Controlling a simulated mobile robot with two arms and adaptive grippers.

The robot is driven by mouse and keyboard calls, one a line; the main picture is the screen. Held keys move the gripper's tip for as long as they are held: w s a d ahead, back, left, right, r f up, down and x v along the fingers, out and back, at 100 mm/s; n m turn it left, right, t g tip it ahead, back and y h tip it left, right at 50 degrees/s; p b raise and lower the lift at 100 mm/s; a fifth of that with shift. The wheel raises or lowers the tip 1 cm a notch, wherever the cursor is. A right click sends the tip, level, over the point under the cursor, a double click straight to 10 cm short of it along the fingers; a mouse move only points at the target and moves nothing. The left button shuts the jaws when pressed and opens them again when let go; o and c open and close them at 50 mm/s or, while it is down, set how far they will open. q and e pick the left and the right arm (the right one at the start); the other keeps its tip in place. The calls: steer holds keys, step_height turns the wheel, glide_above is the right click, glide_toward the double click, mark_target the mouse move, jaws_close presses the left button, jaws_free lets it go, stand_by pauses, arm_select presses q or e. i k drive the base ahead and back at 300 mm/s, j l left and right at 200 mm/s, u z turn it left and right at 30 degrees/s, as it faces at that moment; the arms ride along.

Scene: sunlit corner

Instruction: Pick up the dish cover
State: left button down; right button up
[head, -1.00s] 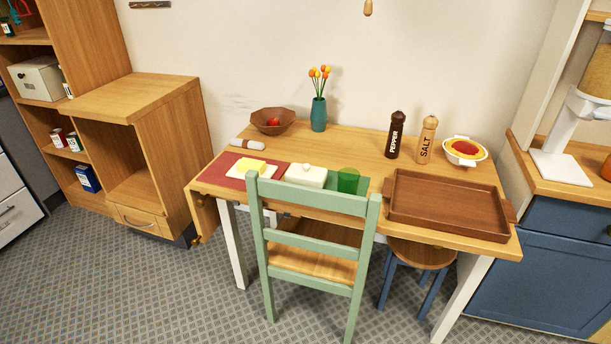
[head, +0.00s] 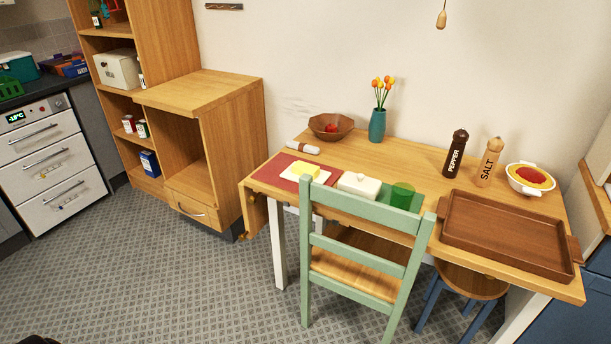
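The dish cover (head: 358,186) is a small white lid with a round knob on top. It stands on the wooden table (head: 405,165), partly behind the green chair's backrest. To its left, a block of yellow butter (head: 305,169) sits uncovered on a flat pale dish (head: 319,176) on a red placemat (head: 283,163). Neither of my grippers is in view.
A green chair (head: 370,210) stands against the table's front. A brown tray (head: 510,235), pepper mill (head: 455,155), salt mill (head: 489,163) and bowl (head: 531,179) lie farther right. Floor (head: 170,280) at front left is clear.

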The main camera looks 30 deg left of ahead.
mark_target(360, 185)
steer(key=i+j+z, duration=0.1)
steer(key=j, duration=0.25)
steer(key=i+j+z, duration=0.15)
steer(key=j, duration=0.2)
steer(key=i+j+z, duration=0.1)
steer(key=j, duration=0.25)
steer(key=i+j+z, duration=0.15)
steer(key=j, duration=0.2)
steer(key=i+j+z, duration=0.1)
steer(key=j, duration=0.3)
steer(key=i, duration=0.05)
